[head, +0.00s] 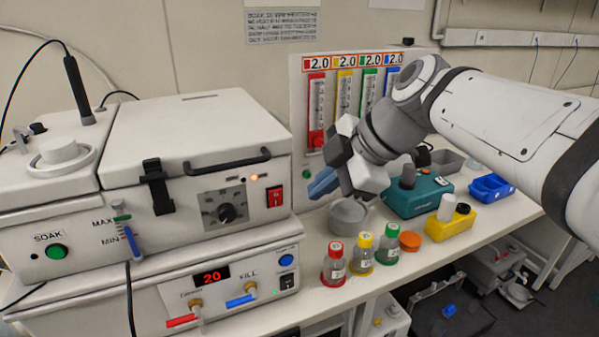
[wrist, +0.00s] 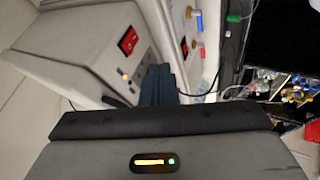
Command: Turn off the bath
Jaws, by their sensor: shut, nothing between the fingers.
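The white bath (head: 195,135) with a closed lid stands at the left. Its front panel has a black dial (head: 227,213), a lit orange lamp (head: 253,177) and a red rocker switch (head: 274,196). The red switch also shows in the wrist view (wrist: 128,41); which side is pressed is too small to tell. My gripper (head: 322,184) is shut and empty, its blue fingers to the right of the red switch and apart from it. The shut fingers also show in the wrist view (wrist: 158,85).
Under the bath, a unit (head: 225,293) shows a red "20" and has a black switch (head: 287,282). Red-, yellow- and green-capped bottles (head: 362,249) stand in front right. A grey bowl (head: 347,217) sits below my gripper. A flowmeter panel (head: 300,95) stands behind.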

